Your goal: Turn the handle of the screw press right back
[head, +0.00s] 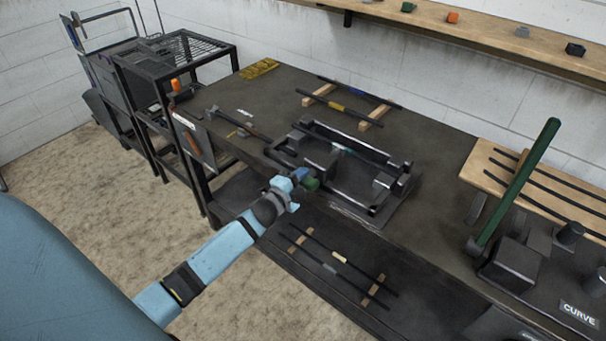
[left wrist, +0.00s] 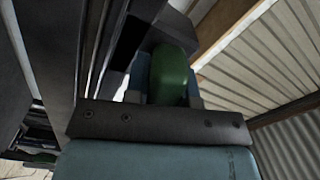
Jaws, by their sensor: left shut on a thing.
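The screw press (head: 376,214) is a dark metal frame with blocks and a screw, standing at the front edge of the workbench. Its green handle (head: 311,184) shows at the press's near left side. My left gripper (head: 299,178) is shut on this handle, its arm reaching up from the lower left. In the left wrist view the rounded green handle (left wrist: 171,76) sits between the blue fingers, and its far end is partly hidden. My right gripper is not in view.
The dark workbench (head: 433,165) carries bars on wooden blocks (head: 372,118) behind the press. At the right stand a bender marked CURVE (head: 579,314) with a long green lever (head: 517,187) and a wooden board (head: 484,163). More bars lie on the lower shelf (head: 340,256).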

